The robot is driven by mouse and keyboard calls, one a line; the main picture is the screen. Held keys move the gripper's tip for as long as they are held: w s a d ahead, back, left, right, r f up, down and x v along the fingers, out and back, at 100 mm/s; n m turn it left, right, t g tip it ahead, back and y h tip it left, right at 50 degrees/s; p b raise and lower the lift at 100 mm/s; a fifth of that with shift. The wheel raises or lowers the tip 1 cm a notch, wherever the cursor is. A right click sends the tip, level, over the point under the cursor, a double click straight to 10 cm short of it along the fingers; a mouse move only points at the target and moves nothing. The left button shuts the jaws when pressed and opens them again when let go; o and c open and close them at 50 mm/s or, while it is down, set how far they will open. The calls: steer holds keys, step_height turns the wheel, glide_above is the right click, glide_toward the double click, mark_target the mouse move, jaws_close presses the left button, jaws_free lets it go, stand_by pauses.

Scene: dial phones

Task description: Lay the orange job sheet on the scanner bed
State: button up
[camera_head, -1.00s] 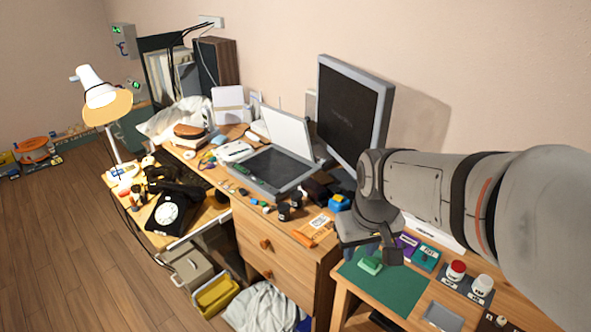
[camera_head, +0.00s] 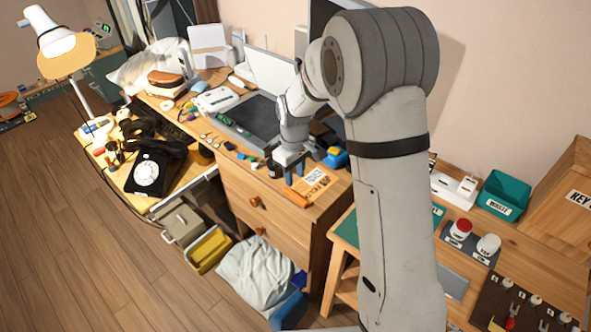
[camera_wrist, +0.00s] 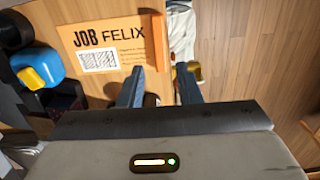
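The orange job sheet (camera_head: 318,180) lies on the front right corner of the wooden desk. In the wrist view the sheet (camera_wrist: 112,55) reads "JOB FELIX" and has a raised orange strip along its right edge. My gripper (camera_head: 294,176) points down near the sheet. In the wrist view my gripper (camera_wrist: 160,70) is open, its blue fingers apart, with the strip just beyond and between the tips; contact cannot be told. The scanner (camera_head: 240,112) stands on the desk with its pale lid (camera_head: 272,75) raised. My arm hides part of its dark bed.
A blue and yellow item (camera_head: 335,157) and dark items sit beside the sheet. A black dial phone (camera_head: 148,172) stands at left. A lower bench at right holds a teal waste bin (camera_head: 503,196) and jars. White cloth (camera_head: 255,275) lies on the floor.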

mark_target(295, 196)
step_height(295, 196, down, 8)
steer(key=b, duration=0.5)
steer(key=shift+d+f, duration=0.1)
steer(key=shift+f, duration=0.05)
steer(key=shift+s, duration=0.1)
steer(key=shift+c, duration=0.3)
jaws_close()
steer(key=shift+r+p, duration=1.6)
steer(key=shift+r, duration=1)
steer(key=shift+f, duration=0.1)
